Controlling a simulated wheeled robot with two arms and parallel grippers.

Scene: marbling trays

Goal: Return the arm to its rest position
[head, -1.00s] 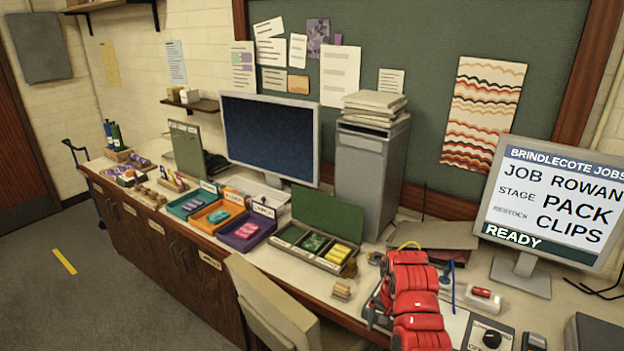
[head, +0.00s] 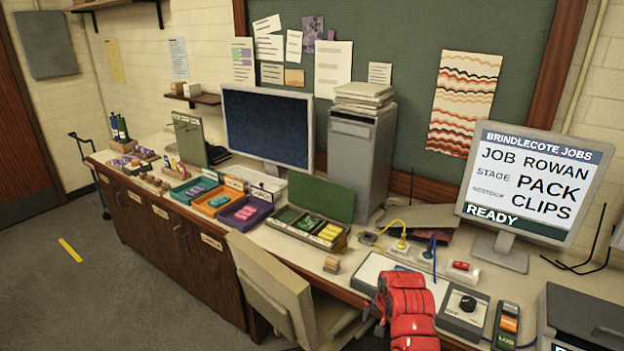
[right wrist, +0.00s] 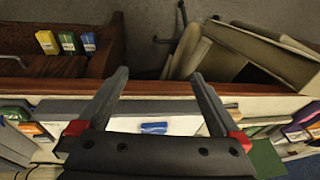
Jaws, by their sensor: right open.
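My right arm shows in the head view as red links at the bottom, right of centre, with its gripper (head: 372,308) partly hidden at the left of them, near the desk's front edge. In the right wrist view the right gripper (right wrist: 160,76) has its two dark fingers wide apart, with nothing between the tips. A small blue item (right wrist: 153,128) on a white surface shows beyond the palm, between the finger bases. My left gripper is in neither current view.
A cream chair (head: 268,280) stands against the desk front, left of the arm. The open clip box (head: 290,232), coloured trays (head: 213,213) and monitor (head: 266,130) are further left. A dial box (head: 447,318) and job screen (head: 533,235) are on the right.

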